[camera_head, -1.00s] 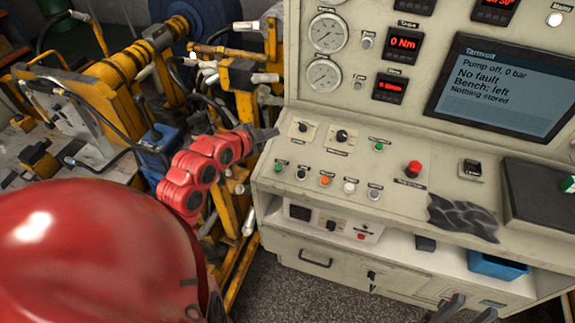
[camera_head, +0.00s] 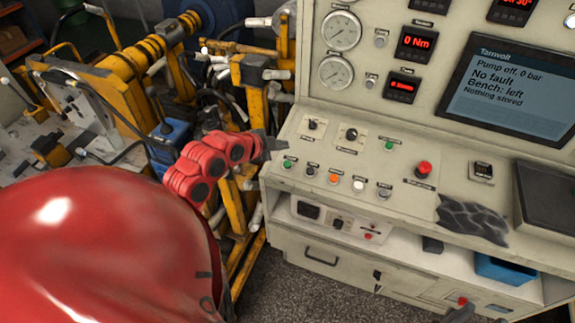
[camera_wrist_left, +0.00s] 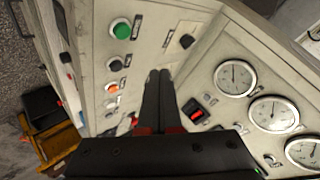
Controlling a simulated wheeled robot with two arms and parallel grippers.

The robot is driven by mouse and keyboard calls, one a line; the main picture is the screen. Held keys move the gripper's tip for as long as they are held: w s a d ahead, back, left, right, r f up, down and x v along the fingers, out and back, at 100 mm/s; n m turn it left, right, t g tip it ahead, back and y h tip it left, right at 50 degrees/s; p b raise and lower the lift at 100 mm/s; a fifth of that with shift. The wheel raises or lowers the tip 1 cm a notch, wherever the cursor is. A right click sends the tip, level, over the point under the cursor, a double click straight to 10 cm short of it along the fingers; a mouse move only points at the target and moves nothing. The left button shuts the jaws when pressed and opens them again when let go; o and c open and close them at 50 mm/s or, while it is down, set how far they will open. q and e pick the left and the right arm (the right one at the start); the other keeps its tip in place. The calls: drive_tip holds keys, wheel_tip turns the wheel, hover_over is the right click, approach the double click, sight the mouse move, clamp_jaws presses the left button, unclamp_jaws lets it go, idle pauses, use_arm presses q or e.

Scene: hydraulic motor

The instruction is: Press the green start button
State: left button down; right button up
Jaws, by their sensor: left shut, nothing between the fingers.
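A green button (camera_head: 288,161) sits at the left end of the front row on the sloped control panel (camera_head: 330,155). It also shows in the left wrist view (camera_wrist_left: 122,30), large and uncovered. A second green button (camera_head: 389,145) is farther back; I cannot read either label. My left gripper (camera_head: 278,143) is shut and empty, at the panel's left edge, just behind and left of the front green button in the picture. In the wrist view its fingertips (camera_wrist_left: 158,76) appear apart from that button. Part of my right gripper (camera_head: 460,312) shows at the bottom edge; its fingers are unclear.
Beside the green button are a black button (camera_head: 311,169), an orange button (camera_head: 334,178) and a white one (camera_head: 359,184). A red mushroom button (camera_head: 423,169) stands farther right. The screen (camera_head: 510,85) reads pump off, no fault. Yellow machinery (camera_head: 130,90) crowds the left.

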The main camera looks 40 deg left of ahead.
use_arm(q)
drive_tip(key=b, duration=0.3)
hover_over(288, 165)
drive_tip(key=s, duration=0.2)
drive_tip(key=f, duration=0.5)
drive_tip(key=shift+w+a+f, duration=0.1)
drive_tip(key=shift+a+f, duration=0.2)
drive_tip(key=shift+a, duration=0.05)
drive_tip(key=shift+w+f+b, duration=0.15)
drive_tip(key=shift+f+b, duration=0.45)
drive_tip(key=shift+b, duration=0.15)
drive_tip(key=shift+r, duration=0.1)
drive_tip(key=shift+f+b, duration=0.45)
drive_tip(key=shift+b, duration=0.15)
drive_tip(key=shift+f+b, duration=0.4)
drive_tip(key=shift+b, duration=0.1)
idle(0.7)
drive_tip(key=shift+r, duration=0.85)
